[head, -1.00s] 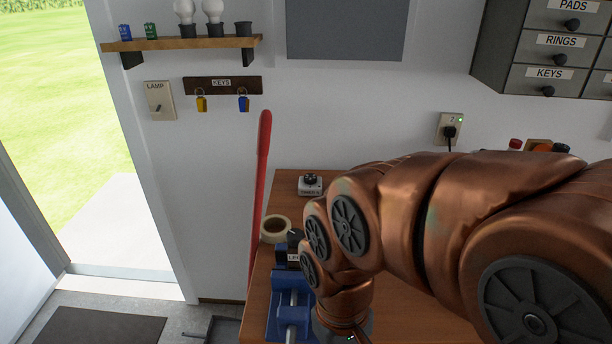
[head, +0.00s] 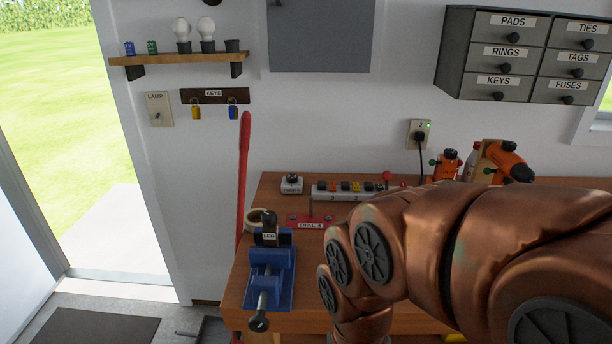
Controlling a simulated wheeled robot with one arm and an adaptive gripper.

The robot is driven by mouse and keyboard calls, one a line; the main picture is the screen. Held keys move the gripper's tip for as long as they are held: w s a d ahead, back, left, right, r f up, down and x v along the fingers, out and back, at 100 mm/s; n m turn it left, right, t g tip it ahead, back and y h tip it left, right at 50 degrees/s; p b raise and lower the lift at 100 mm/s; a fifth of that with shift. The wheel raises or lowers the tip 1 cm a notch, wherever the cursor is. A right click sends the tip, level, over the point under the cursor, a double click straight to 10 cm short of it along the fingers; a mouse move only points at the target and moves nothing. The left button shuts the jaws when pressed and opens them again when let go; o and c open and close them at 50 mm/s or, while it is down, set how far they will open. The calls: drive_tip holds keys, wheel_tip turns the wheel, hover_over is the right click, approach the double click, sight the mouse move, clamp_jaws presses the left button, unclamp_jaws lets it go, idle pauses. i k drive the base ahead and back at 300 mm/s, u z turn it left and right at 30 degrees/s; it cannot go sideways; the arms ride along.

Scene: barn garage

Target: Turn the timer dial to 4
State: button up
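My copper arm reaches in from the right and bends down in front of the bench. My gripper is below the picture's bottom edge and hidden from this view. Nothing of mine touches the timer in view.
A blue vise (head: 270,275) stands at the bench's front left, with a tape roll (head: 258,217) behind it. A red labelled plate (head: 311,223) and a power strip (head: 345,190) lie near the timer. An orange drill (head: 510,160) is at the back right.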

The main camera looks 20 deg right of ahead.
sight(292, 178)
drive_tip(key=z, duration=0.75)
drive_tip(key=i, duration=0.65)
drive_tip(key=u, duration=0.5)
